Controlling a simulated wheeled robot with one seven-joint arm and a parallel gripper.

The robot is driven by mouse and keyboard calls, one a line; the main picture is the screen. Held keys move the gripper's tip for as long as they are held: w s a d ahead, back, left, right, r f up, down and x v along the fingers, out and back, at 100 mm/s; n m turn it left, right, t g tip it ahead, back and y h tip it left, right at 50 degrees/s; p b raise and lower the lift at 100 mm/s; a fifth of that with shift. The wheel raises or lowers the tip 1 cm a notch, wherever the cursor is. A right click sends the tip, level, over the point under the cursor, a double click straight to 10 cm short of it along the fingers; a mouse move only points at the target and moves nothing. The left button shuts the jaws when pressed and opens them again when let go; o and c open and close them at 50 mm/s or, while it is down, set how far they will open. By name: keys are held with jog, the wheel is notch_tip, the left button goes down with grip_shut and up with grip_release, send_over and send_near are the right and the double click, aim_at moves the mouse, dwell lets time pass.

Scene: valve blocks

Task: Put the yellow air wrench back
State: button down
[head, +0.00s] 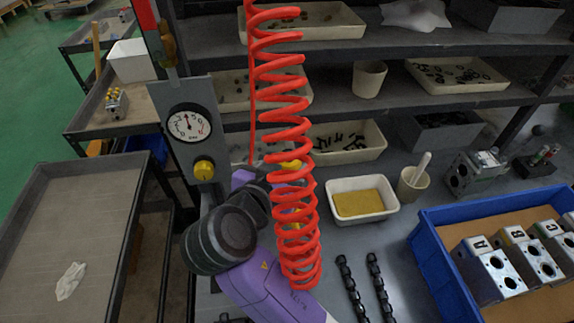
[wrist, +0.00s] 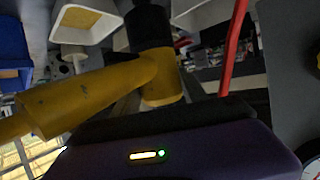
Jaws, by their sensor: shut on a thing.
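The yellow air wrench (wrist: 95,95) fills much of the wrist view, with a black part at its top. My gripper (wrist: 165,108) is shut on it; the contact itself is dark and partly hidden. In the head view, my gripper (head: 275,187) is behind the red coiled hose (head: 283,118). Only small yellow patches of the wrench (head: 291,164) show between the coils. The hose hangs from above and also shows as a red strand in the wrist view (wrist: 235,45).
A grey post with a pressure gauge (head: 189,125) and yellow knob (head: 204,170) stands close left of my gripper. A white tray with a yellow sponge (head: 363,203), a mortar (head: 412,184) and a blue crate of valve blocks (head: 440,262) are to the right. Shelves with bins stand behind.

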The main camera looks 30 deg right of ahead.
jog(key=shift+f+b, duration=2.8)
jog(key=shift+f, duration=0.6)
dwell(0.5)
jog(key=c, duration=0.5)
grip_release()
jog(key=shift+f, duration=0.25)
jog(key=shift+v, duration=4)
jog(key=shift+d, duration=0.1)
